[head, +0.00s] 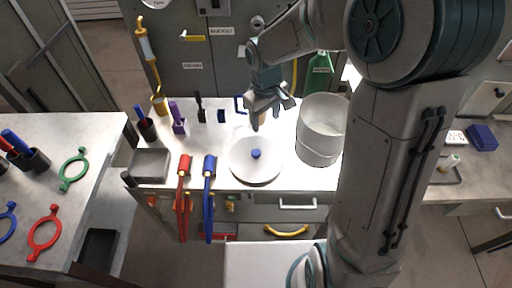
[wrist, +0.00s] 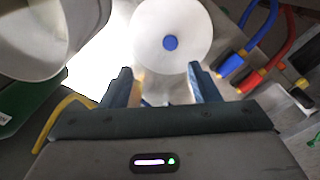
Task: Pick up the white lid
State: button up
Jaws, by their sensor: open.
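The white lid (head: 256,168) is a round disc with a blue knob (head: 256,153) at its middle. It lies on the light worktop, near the front edge. In the wrist view the lid (wrist: 170,60) lies beyond my fingertips, with its blue knob (wrist: 171,42) facing up. My gripper (head: 270,120) is open and above the worktop, behind the lid in the head view. The fingers (wrist: 163,85) are apart, and the lid is not between them. A small pale object shows between the fingers in the wrist view, partly hidden.
A white bucket (head: 321,130) stands right of the lid. Red pliers-like handles (head: 183,180) and blue ones (head: 209,180) hang over the front edge on the left. A grey tray (head: 151,164) and several small tools stand further left. A green bottle (head: 319,72) is behind the bucket.

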notch_tip(320, 180, down, 4)
jog(key=w+a+n, duration=0.1)
jog(key=w+a, duration=0.1)
send_over(256, 152)
notch_tip(256, 152, down, 8)
jog(key=shift+r, duration=0.2)
jog(key=shift+f+p, duration=0.6)
jog(key=shift+f, duration=2.3)
grip_shut()
